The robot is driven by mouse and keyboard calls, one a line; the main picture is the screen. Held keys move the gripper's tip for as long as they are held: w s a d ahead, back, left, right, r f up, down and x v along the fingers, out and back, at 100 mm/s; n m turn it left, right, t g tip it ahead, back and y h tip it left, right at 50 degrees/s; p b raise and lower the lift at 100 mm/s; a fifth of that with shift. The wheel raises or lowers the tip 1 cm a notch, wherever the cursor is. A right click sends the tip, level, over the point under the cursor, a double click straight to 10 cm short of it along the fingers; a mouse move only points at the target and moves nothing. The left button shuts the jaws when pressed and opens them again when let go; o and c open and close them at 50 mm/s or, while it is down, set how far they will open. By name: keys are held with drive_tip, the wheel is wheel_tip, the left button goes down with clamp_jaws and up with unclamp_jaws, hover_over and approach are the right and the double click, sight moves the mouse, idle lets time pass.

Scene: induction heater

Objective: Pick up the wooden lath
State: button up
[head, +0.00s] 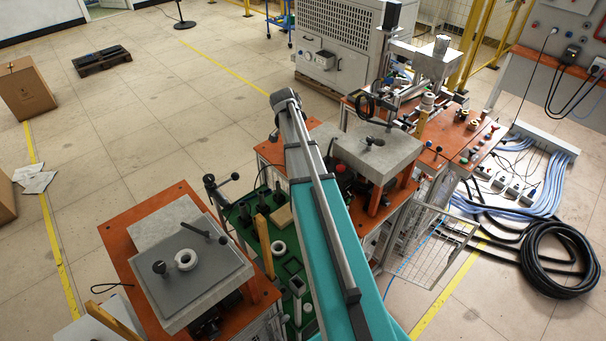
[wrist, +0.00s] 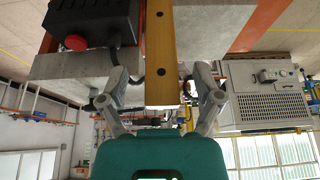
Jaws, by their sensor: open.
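In the wrist view a yellow-brown wooden lath (wrist: 160,45) with dark holes runs from the top edge down between my fingers. My gripper (wrist: 160,76) is open, with one finger on each side of the lath and a visible gap on both sides. In the head view my gripper is hidden behind my arm. That view shows several wooden laths: one stands upright on the green surface (head: 264,246), one lies at the lower left (head: 113,322), and one shows on the far orange bench (head: 421,126). I cannot tell which one is between my fingers.
A black box with a red button (wrist: 76,43) is left of the lath in the wrist view, near grey blocks. In the head view a grey plate fixture (head: 190,275) stands left of my arm and another fixture (head: 375,155) right of it. Open floor lies at the upper left.

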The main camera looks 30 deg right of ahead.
drive_tip(key=shift+b+x, duration=1.15)
drive_tip(key=shift+x, duration=0.4)
drive_tip(key=shift+c, duration=0.3)
clamp_jaws()
